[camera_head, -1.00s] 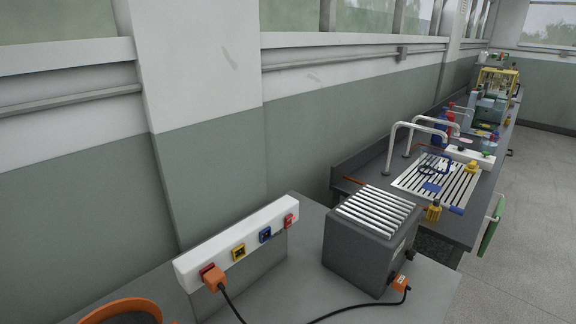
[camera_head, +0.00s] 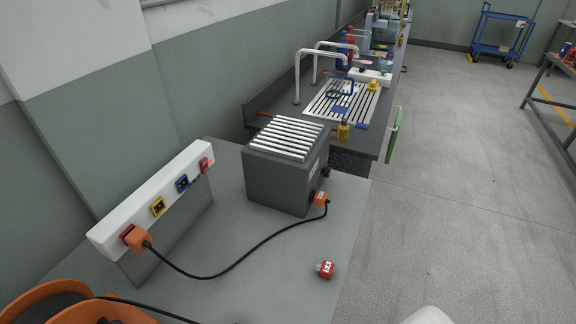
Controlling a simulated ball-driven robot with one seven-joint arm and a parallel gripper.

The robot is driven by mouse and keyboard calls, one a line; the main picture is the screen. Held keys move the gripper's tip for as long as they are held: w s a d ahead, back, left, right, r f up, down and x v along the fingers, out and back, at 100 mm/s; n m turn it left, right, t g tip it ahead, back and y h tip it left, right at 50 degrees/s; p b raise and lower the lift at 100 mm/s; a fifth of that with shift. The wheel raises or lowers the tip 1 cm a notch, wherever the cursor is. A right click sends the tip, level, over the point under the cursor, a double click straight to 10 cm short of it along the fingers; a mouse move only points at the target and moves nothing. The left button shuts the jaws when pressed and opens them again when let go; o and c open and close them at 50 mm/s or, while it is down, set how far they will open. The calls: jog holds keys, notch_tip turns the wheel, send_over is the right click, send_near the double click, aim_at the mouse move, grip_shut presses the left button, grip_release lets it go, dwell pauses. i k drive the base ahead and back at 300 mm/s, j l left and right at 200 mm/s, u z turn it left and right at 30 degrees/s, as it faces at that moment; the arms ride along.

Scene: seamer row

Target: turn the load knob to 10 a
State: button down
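A dark grey box with white ribbed bars on top (camera_head: 284,166) stands on the grey table. On its right face are a small pale label, a dark round knob (camera_head: 325,173) and an orange plug (camera_head: 320,199) with a black cable. The knob is small and seen edge-on, so its setting cannot be read. I cannot tell for sure that it is the load knob. My gripper is not in view.
A white socket strip (camera_head: 155,196) on the left holds an orange plug. A red and white plug (camera_head: 326,269) lies near the table's right edge. Orange reels (camera_head: 60,305) stand at the lower left.

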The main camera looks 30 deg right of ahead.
aim_at(326, 172)
jog(key=l+z, duration=0.25)
jog(key=l, duration=0.5)
jog(key=l+z, duration=0.25)
jog(key=l, duration=0.45)
jog(key=i, duration=0.05)
